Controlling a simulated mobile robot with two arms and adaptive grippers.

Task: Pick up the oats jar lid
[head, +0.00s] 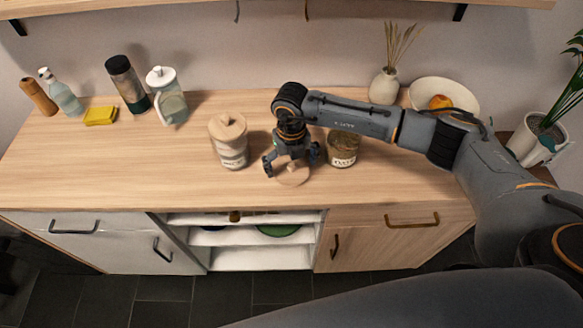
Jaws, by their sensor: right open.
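A round, pale wooden lid (292,178) lies on the wooden counter, near its front edge. My right gripper (290,163) is open and points down over the lid, with its fingers spread to either side of it. The gripper hides the back part of the lid, and I cannot tell whether the fingers touch it. A glass jar with a pale label (343,152), which seems to be the oats jar, stands just right of the gripper. My arm hides the top of this jar. My left gripper is not in view.
A lidded jar (228,145) stands close on the left. Farther left are a yellow sponge (100,116), a dark bottle (128,85) and a pitcher (167,97). A vase (384,87) and a bowl (462,92) stand behind my arm. The counter's front left is clear.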

